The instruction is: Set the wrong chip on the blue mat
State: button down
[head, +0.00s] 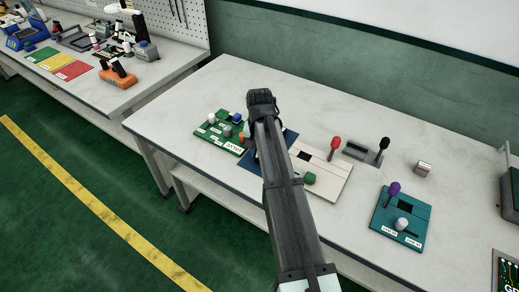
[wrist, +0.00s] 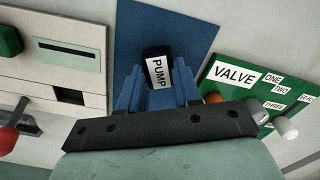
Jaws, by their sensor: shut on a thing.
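A black chip with a white label reading PUMP (wrist: 157,72) is between the fingers of my gripper (wrist: 158,88) in the wrist view. My gripper is shut on it. Behind the chip lies the blue mat (wrist: 200,25); I cannot tell whether the chip touches it or is held above it. In the head view my gripper's fingertips and the chip are hidden behind my arm, and only edges of the blue mat (head: 290,137) show beside the arm.
A green board labelled VALVE (wrist: 233,76) with several knobs lies beside the mat. On its other side is a cream board (head: 335,178) with a red lever and green knob. A teal board (head: 411,213), grey holder (head: 357,150) and small labelled block (head: 423,168) stand right.

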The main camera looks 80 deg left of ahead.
jog(key=shift+f, duration=0.3)
jog(key=c, duration=0.7)
grip_release()
notch_tip(320, 180, up, 14)
dwell(0.4)
jog(key=shift+f, duration=0.1)
